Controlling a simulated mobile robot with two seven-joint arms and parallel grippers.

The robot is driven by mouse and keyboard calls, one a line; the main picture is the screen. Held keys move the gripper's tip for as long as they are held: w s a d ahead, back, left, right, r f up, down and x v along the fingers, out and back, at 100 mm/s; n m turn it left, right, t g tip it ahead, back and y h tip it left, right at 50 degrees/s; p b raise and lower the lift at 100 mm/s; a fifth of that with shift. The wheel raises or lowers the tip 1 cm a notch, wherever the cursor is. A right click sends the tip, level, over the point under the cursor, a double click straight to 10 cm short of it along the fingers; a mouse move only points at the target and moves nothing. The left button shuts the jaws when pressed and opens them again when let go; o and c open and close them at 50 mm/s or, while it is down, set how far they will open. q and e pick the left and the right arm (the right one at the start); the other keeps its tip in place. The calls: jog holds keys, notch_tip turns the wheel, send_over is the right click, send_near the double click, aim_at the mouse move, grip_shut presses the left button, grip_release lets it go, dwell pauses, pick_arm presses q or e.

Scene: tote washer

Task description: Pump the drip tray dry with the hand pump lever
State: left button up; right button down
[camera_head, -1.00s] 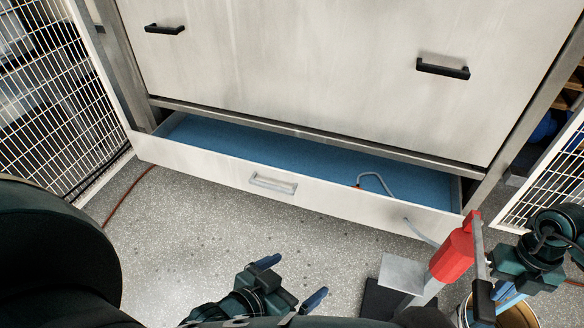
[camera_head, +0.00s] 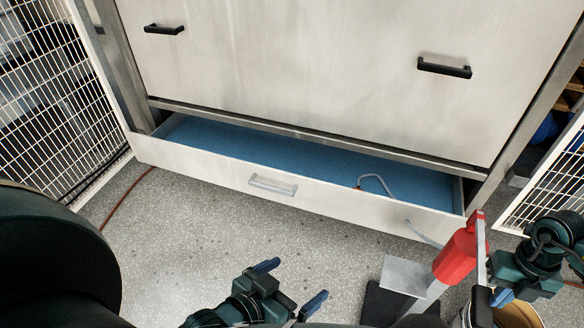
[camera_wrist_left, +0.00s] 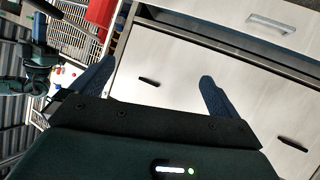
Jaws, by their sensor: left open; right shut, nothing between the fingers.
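The drip tray (camera_head: 204,163) is a shallow drawer pulled out under the cabinet, with a pale front and a blue inside. I cannot tell how much of the blue is water. The red hand pump (camera_head: 455,258) stands tilted in view at the lower right. Its grey lever (camera_head: 481,248) runs along its right side, with a dark lower end. A grey hose (camera_head: 376,178) hooks over into the tray. My right gripper (camera_head: 501,297) is shut and empty, close beside the lever's lower part. My left gripper (camera_head: 290,286) is open and empty above the floor, and shows in the left wrist view (camera_wrist_left: 153,85).
A bucket (camera_head: 520,316) stands below the right gripper, partly hidden. A grey plate (camera_head: 407,275) sits by the pump over a dark base. White mesh doors (camera_head: 55,110) stand open at both sides. The floor before the tray is clear.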

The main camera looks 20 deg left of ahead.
jog(key=shift+r+p, duration=1.1)
jog(key=shift+r, duration=0.2)
jog(key=shift+r+p, duration=0.5)
jog(key=shift+r, duration=0.2)
jog(key=shift+r+p, duration=0.8)
jog(key=shift+r, duration=0.15)
pick_arm(q)
jog(key=r+p, duration=0.1)
jog(key=r, duration=0.1)
jog(key=r+m+p, duration=0.1)
jog(key=shift+s+a+r+g, duration=0.15)
jog(key=shift+a+r+g, duration=0.05)
jog(key=shift+r+g, duration=0.2)
pick_arm(e)
notch_tip(320, 180, up, 3)
jog(key=shift+r, duration=0.1)
pick_arm(q)
jog(key=shift+f+y, duration=0.15)
jog(key=shift+y, duration=0.15)
pick_arm(e)
jog(key=c, duration=2.1)
grip_release()
